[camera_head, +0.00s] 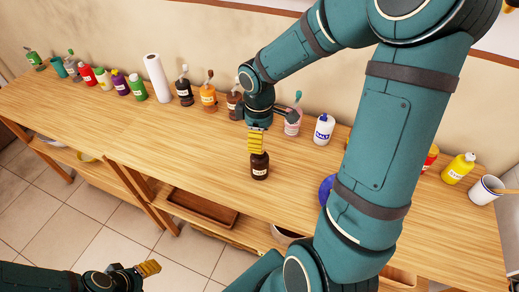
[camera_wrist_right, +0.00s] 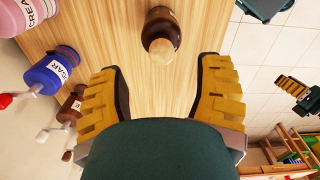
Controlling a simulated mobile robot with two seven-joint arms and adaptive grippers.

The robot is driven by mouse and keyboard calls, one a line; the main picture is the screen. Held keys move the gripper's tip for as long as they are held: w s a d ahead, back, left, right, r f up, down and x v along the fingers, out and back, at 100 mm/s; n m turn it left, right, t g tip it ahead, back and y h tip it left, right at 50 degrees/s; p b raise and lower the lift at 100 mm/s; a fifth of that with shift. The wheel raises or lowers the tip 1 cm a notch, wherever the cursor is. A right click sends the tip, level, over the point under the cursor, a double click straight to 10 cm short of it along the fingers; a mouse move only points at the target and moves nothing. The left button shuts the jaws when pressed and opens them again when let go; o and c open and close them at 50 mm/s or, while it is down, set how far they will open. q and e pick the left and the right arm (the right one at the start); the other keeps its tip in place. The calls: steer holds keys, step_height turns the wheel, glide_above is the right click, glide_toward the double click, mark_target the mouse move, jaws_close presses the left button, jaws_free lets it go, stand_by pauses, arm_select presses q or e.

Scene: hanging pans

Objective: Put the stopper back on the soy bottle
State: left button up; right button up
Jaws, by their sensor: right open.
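A dark brown bottle with a small label (camera_head: 260,168) stands upright on the wooden counter; the label is too small to read. In the right wrist view the brown bottle (camera_wrist_right: 159,20) has a pale tan rounded stopper (camera_wrist_right: 160,51) at its mouth end. I cannot tell how firmly it sits. My right gripper (camera_head: 257,140) is just above the bottle in the head view. In the right wrist view its fingers (camera_wrist_right: 160,95) are spread wide, empty, with the stopper ahead between them. My left gripper (camera_head: 148,268) is low at the left, away from the counter; its opening is unclear.
Pump bottles line the back of the counter (camera_head: 130,130), including an orange one (camera_head: 208,97) and a blue-and-white one (camera_head: 324,129). A paper roll (camera_head: 157,78) stands among them. A yellow bottle (camera_head: 458,168) and a mug (camera_head: 486,190) are at right. Counter left of the brown bottle is clear.

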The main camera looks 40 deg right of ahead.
mark_target(260, 163)
step_height(260, 163, down, 5)
steer(key=shift+s+f+b, duration=0.15)
steer(key=shift+b, duration=0.55)
steer(key=c, duration=0.9)
